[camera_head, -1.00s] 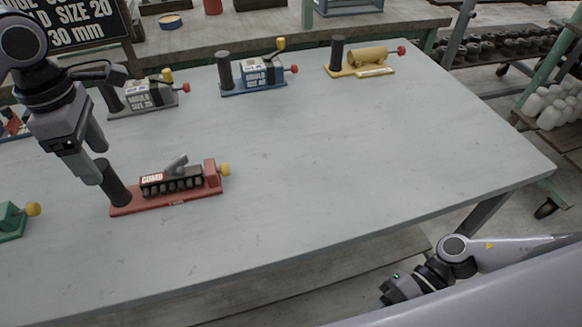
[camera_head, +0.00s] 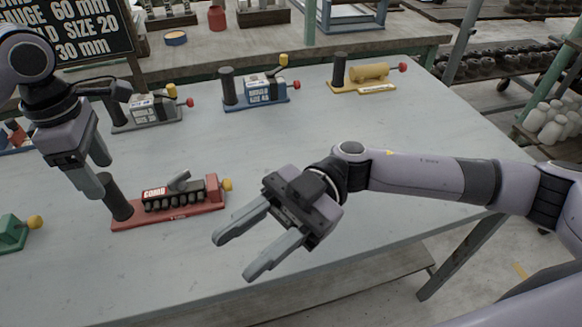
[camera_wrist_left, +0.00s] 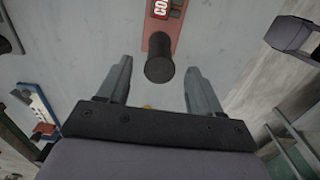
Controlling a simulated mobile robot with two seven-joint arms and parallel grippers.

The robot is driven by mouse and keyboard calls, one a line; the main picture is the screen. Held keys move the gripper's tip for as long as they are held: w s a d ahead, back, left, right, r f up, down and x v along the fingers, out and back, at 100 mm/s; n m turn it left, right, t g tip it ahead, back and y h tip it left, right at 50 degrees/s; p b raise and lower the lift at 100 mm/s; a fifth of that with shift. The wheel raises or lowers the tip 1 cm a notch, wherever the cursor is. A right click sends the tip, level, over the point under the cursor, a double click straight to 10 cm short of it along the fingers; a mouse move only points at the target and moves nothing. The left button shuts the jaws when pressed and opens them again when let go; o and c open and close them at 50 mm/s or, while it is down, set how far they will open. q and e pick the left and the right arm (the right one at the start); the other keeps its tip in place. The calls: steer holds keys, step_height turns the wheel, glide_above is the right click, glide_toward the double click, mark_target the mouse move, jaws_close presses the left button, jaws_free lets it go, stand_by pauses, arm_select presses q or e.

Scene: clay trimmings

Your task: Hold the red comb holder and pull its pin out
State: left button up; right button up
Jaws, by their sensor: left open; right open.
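The red comb holder (camera_head: 192,213) stands on the table, with a dark upright post (camera_head: 117,197) at its left end, a black comb block labelled COMB (camera_head: 174,196) in the middle and a yellow knob (camera_head: 228,185) at its right end. My left gripper (camera_head: 101,175) is open, pointing down at the post. In the left wrist view the post (camera_wrist_left: 159,69) shows just ahead, between the lines of the open fingers (camera_wrist_left: 158,85); I cannot tell whether they touch it. My right gripper (camera_head: 240,247) is open and empty, right of and nearer than the holder. The pin's shaft is hidden.
Grey (camera_head: 152,110), blue (camera_head: 258,93) and yellow (camera_head: 365,85) holders stand along the table's back. A green holder (camera_head: 12,232) is at the left edge. The middle of the grey table (camera_head: 330,135) is clear.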

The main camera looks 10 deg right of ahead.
mark_target(114, 196)
steer(key=w+d+f+n+t, duration=0.1)
steer(key=w+d+f+t, duration=0.1)
steer(key=w, duration=0.4)
steer(key=w+d+f+n+t+h, duration=0.1)
steer(key=w+d+f+t, duration=0.2)
steer(key=w+t, duration=0.3)
steer(key=w+d+f+n+t, duration=0.1)
steer(key=w+d+f+t, duration=0.2)
steer(key=w+f+t, duration=0.1)
steer(key=shift+w+f+t, duration=0.25)
steer(key=shift+w+t, duration=0.35)
steer(key=shift+w, duration=0.55)
arm_select(q)
steer(key=shift+f, duration=0.2)
arm_select(e)
steer(key=shift+w+d+f, duration=0.1)
steer(key=shift+d+f, duration=0.05)
steer(key=shift+d, duration=0.05)
arm_select(q)
steer(key=shift+f, duration=3.4)
